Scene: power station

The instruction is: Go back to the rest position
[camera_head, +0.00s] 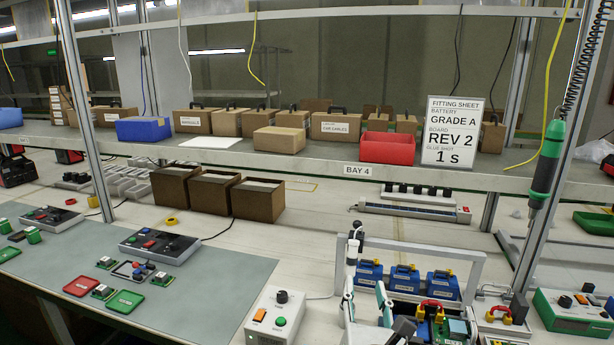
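My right gripper (365,286) is at the bottom of the head view, right of centre. Its two pale fingers with teal edges point up and stand apart, with nothing seen held between them. It is in front of a grey frame (425,250) that holds several blue batteries (405,279). The lower part of the gripper is cut off by the picture edge. My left gripper is not in view.
A white control box (276,318) with a green button stands left of the gripper. A green-and-white box (570,312) is at the right. A grey mat (215,300) holds trays and small boards. A shelf (320,154) with boxes and a fitting sheet (453,132) crosses above.

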